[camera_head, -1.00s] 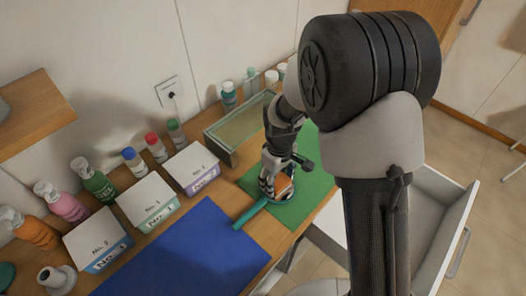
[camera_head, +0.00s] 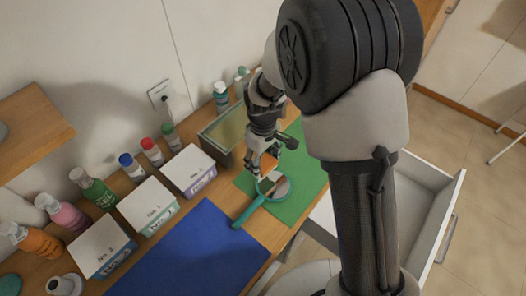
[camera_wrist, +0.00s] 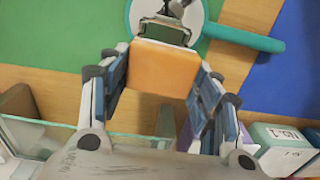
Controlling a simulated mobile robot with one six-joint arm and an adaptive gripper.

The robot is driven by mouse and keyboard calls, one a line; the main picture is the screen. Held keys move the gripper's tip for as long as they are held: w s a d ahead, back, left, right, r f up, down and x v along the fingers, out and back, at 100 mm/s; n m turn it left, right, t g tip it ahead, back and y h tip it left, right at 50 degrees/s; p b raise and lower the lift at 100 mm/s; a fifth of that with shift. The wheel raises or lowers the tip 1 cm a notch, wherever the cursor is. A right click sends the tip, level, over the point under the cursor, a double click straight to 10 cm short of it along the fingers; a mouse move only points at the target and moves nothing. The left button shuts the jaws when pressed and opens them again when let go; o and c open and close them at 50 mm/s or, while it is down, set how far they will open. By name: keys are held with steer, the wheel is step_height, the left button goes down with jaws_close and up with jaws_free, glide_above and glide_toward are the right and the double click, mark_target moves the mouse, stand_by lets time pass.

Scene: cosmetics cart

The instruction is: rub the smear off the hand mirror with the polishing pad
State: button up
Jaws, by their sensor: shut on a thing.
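My gripper (camera_head: 259,160) is shut on the orange polishing pad (camera_head: 269,164). In the wrist view the pad (camera_wrist: 160,70) sits between the two fingers. The hand mirror (camera_head: 283,187), with a teal rim and handle (camera_head: 247,212), lies glass up, mostly on the green mat. The pad is at the mirror's far edge and looks raised; the exact gap cannot be told. In the wrist view the mirror (camera_wrist: 205,15) is beyond the pad, partly hidden by it. Grey and dark shapes show on the glass, perhaps reflections; I cannot make out a smear for certain.
The green mat (camera_head: 307,190) and blue mat (camera_head: 190,255) cover the table front. A glass-walled box (camera_head: 222,137) stands behind the gripper. Labelled boxes (camera_head: 187,170) and several bottles line the back left. An open drawer (camera_head: 433,215) is at the right.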

steer(key=shift+r+p, duration=0.65)
steer(key=shift+r, duration=0.5)
